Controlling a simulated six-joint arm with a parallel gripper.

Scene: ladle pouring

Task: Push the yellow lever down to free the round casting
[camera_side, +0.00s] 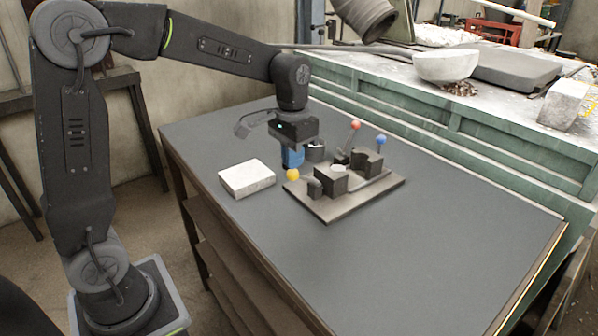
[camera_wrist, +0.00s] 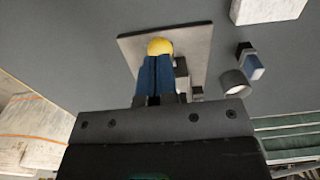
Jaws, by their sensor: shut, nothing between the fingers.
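The yellow lever's ball knob (camera_side: 292,174) is at the left edge of the fixture plate (camera_side: 325,210). My gripper (camera_side: 292,162) points down with its blue fingers shut, right at the knob. In the wrist view the yellow knob (camera_wrist: 160,46) shows just beyond the closed fingertips (camera_wrist: 156,58); I cannot tell whether they touch. The lever's arm is mostly hidden. Dark clamp blocks (camera_side: 331,182) stand on the plate, with a light-topped piece among them. I cannot tell surely which piece is the round casting. A grey cylinder (camera_side: 316,150) stands behind my gripper.
Red (camera_side: 355,125) and blue (camera_side: 381,139) knobs stand up on levers at the fixture's back. A white block (camera_side: 247,178) lies left of the plate. The dark table (camera_side: 430,240) is clear in front and right. A green bench (camera_side: 480,120) with a bowl (camera_side: 446,66) stands behind.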

